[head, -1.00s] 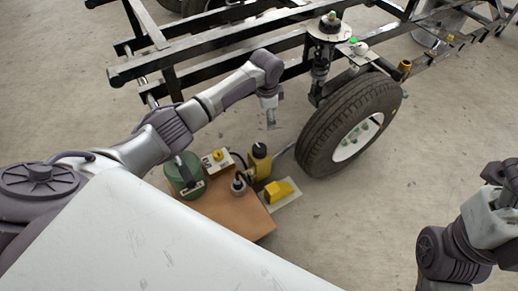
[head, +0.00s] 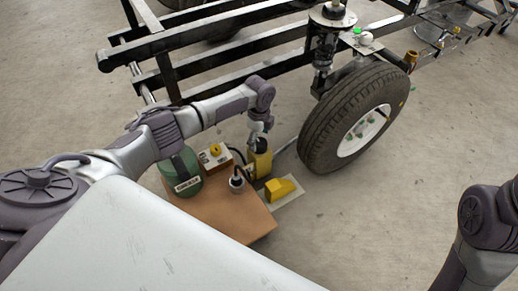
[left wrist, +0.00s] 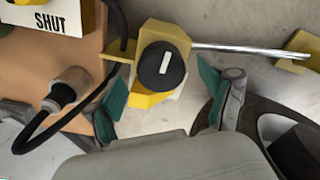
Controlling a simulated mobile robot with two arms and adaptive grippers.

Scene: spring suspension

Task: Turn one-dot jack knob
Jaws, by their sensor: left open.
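The jack is a yellow block (head: 262,165) on the floor beside the brown board, with a round black knob (head: 261,145) on top. In the left wrist view the knob (left wrist: 161,66) faces me and carries one white bar mark; I make out no dots. My left gripper (head: 258,132) is just above the knob. In the left wrist view the left gripper's teal fingertips (left wrist: 160,88) are apart, one on each lower side of the jack, with the knob between and beyond them. It holds nothing. My right gripper is out of view; only part of the right arm shows at the right edge.
A brown board (head: 225,212) holds a green tank (head: 183,174), a box with a yellow knob (head: 215,151) and a grey fitting with a black hose (head: 237,183). A yellow wedge (head: 279,189) lies beside it. A tyre (head: 340,125) and black frame (head: 200,57) stand behind.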

